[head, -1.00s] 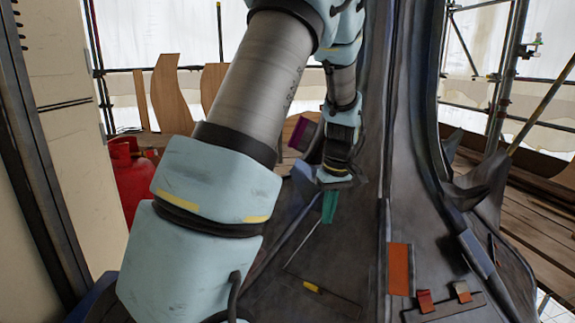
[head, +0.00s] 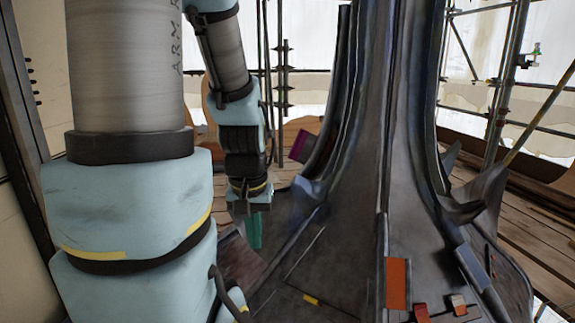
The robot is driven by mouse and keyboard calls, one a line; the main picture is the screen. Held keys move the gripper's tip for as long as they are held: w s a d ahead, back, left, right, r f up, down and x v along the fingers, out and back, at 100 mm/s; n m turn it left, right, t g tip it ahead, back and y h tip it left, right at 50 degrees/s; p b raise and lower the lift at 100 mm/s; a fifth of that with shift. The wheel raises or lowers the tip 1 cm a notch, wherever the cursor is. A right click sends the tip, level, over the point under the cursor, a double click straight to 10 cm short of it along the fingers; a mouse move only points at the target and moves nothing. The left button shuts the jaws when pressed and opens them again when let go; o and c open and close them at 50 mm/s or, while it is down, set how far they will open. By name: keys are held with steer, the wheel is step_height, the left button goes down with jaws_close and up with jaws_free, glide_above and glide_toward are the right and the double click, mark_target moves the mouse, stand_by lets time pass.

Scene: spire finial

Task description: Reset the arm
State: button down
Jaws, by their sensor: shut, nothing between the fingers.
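My gripper (head: 254,232) hangs at the end of my arm, left of the dark metal spire (head: 365,170). Its teal fingers point down and are together, with nothing seen between them. It is in the air, apart from the spire's trunk as far as I can see. My arm's pale blue and grey links fill the left of the head view and hide what lies behind them.
An orange plate (head: 397,284) and small red-brown blocks (head: 422,311) sit on the spire's flared base. A yellow piece (head: 311,299) lies left of them. A magenta-faced item (head: 299,146) shows beside the trunk. Scaffold poles (head: 506,80) and plank flooring (head: 530,225) stand at right.

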step_height(320, 180, up, 23)
steer(key=p, duration=2.1)
